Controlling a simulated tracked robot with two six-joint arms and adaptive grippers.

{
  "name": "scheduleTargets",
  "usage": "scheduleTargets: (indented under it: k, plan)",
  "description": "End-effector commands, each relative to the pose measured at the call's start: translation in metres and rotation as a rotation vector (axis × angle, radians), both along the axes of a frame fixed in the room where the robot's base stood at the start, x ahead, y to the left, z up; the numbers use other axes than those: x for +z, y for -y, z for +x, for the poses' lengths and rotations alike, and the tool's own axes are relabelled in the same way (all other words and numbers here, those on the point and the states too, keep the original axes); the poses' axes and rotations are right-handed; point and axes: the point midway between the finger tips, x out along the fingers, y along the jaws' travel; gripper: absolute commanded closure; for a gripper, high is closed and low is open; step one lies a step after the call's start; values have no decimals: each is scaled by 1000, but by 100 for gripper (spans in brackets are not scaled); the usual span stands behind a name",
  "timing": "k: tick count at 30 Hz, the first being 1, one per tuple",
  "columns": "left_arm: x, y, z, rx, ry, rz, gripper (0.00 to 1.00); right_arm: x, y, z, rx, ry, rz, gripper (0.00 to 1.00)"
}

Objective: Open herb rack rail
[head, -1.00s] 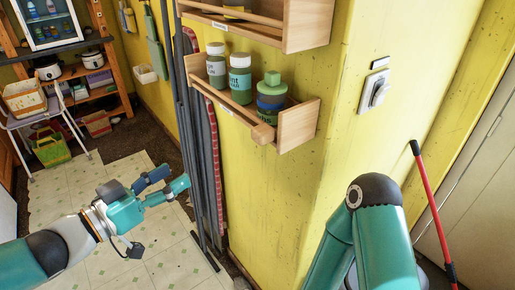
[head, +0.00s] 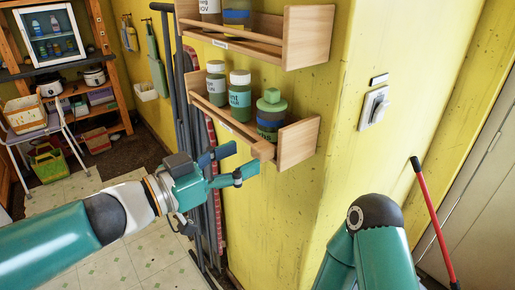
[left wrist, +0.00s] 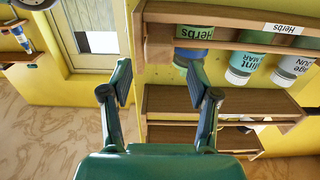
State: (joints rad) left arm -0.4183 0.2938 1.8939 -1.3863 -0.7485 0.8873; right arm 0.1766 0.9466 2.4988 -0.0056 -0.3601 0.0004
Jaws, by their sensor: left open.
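The lower herb rack (head: 297,143) is a wooden wall shelf in the head view, holding several jars. Its wooden rail (head: 228,122) runs across the front of the jars, with a thick square end (head: 262,150) near the right end panel. My left gripper (head: 240,162) is open and empty, its fingers just below and left of that rail end. I cannot tell whether they touch it. In the left wrist view the open fingers (left wrist: 160,84) spread in front of wooden shelf parts and jars (left wrist: 243,68). My right gripper is out of view; only its arm shows.
A second rack (head: 306,38) with jars hangs just above. Dark poles (head: 182,100) lean on the yellow wall behind my left gripper. A switch (head: 373,107) and a red-handled pole (head: 432,220) are at the right. The floor (head: 140,260) at lower left is open.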

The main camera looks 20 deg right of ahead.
Motion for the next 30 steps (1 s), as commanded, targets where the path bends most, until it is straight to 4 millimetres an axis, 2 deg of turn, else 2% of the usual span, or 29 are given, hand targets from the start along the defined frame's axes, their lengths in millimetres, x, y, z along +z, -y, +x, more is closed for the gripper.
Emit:
scheduleTargets:
  k: [3,9,20,30]
  plan:
    - [0,20,6,-2,1,0,40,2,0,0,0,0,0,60]
    - [0,38,14,0,0,1,40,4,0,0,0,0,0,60]
    - [0,41,15,2,1,0,40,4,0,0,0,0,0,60]
    - [0,40,15,3,1,0,96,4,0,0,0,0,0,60]
